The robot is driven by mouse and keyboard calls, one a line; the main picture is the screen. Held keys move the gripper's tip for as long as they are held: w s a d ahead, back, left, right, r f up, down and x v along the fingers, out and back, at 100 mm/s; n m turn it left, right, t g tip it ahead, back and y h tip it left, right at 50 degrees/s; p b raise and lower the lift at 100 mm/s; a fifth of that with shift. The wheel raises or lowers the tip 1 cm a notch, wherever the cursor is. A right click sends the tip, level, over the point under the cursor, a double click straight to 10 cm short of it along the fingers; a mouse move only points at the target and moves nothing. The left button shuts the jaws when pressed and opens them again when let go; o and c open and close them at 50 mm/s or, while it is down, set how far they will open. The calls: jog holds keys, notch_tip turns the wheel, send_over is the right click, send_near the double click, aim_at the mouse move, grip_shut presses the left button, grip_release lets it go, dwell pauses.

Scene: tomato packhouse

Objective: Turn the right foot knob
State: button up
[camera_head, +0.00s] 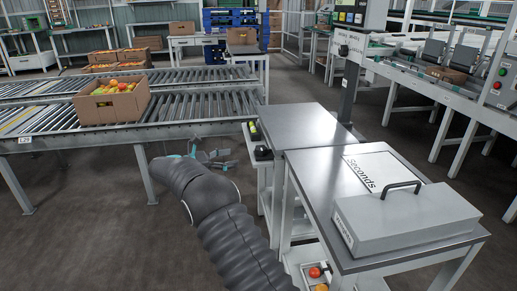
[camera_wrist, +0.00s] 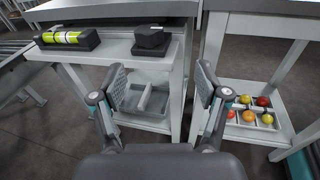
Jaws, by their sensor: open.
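A black block with a rounded, knob-like top (camera_wrist: 152,42) stands on the front ledge of a white bench in the wrist view. In the head view it shows as a dark lump (camera_head: 263,153) at the left edge of the grey-topped bench. I cannot tell for sure that it is the right foot knob; no other knob is clear. A level with a yellow-green vial (camera_wrist: 68,38) lies left of it. My gripper (camera_wrist: 162,86) is open and empty, its fingers pointing at the bench, apart from the block. In the head view my gripper (camera_head: 210,156) is left of the bench.
A grey divided tray (camera_wrist: 152,101) sits on the bench's lower shelf. A tray of tomatoes (camera_wrist: 250,117) is on the neighbouring bench's shelf. A roller conveyor (camera_head: 190,108) with a tomato box (camera_head: 112,108) runs behind. A grey handled case (camera_head: 405,217) lies on the right bench.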

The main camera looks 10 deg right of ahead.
aim_at(260, 151)
jog(key=shift+n+h, duration=0.3)
jog(key=shift+h, duration=0.1)
jog(key=x, duration=0.4)
jog(key=w+f+x, duration=0.1)
jog(key=x, duration=0.3)
jog(key=w+p+x, duration=0.1)
jog(key=x, duration=0.3)
jog(key=shift+f, duration=0.15)
jog(key=c, duration=1.2)
